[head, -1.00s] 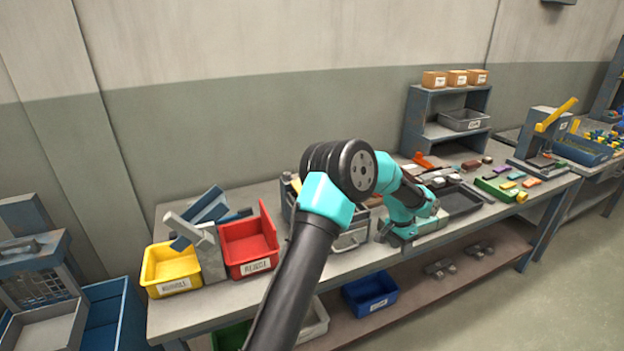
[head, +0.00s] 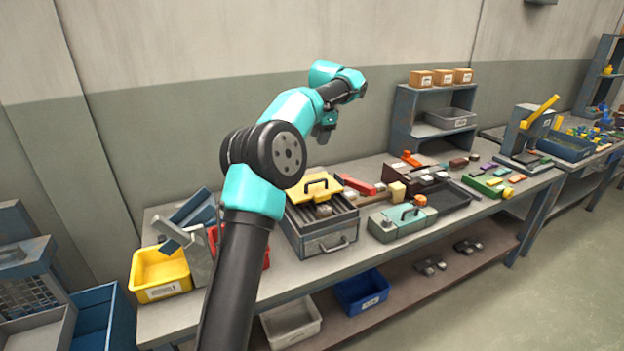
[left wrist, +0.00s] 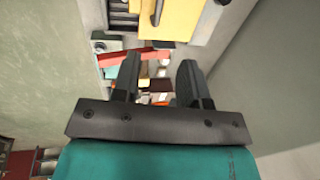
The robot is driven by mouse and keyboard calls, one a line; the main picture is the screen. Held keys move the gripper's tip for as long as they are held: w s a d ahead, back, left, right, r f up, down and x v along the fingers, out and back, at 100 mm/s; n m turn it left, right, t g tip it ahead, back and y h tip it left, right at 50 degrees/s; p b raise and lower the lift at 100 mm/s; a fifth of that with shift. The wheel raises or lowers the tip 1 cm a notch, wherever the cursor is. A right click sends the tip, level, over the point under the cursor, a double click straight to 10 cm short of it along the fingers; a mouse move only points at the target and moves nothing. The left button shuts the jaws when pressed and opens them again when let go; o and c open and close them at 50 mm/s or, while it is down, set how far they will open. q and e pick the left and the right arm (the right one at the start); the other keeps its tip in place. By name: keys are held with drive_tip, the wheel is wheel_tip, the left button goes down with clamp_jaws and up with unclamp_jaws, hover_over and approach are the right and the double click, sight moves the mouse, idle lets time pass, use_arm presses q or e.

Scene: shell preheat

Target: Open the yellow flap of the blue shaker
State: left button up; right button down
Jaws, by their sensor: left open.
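The shaker seems to be the grey-blue box (head: 325,241) on the bench, with a handle on its front. Its yellow flap (head: 297,193), with a dark handle on top, lies roughly flat over the back part of the box. A dark slatted part shows in front of it. My left gripper (head: 323,136) hangs above and behind the box, apart from it. In the left wrist view, the two fingers (left wrist: 157,82) are spread with nothing between them, and the yellow flap (left wrist: 180,20) shows beyond them at the top. My right gripper is not in view.
A yellow bin (head: 160,272) stands left of the box, and a red bin lies partly behind my arm. A teal case (head: 400,222) and a hammer-like tool (head: 375,197) are to the right. A grey shelf (head: 428,118) stands further back. The air above the box is free.

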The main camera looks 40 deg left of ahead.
sight(315, 181)
use_arm(q)
drive_tip(key=shift+f, duration=0.1)
drive_tip(key=a+f, duration=0.1)
drive_tip(key=f, duration=0.4)
drive_tip(key=w+a+f, duration=0.1)
drive_tip(key=f, duration=0.5)
drive_tip(key=a+f, duration=0.1)
drive_tip(key=f, duration=0.5)
drive_tip(key=shift+w, duration=0.35)
clamp_jaws()
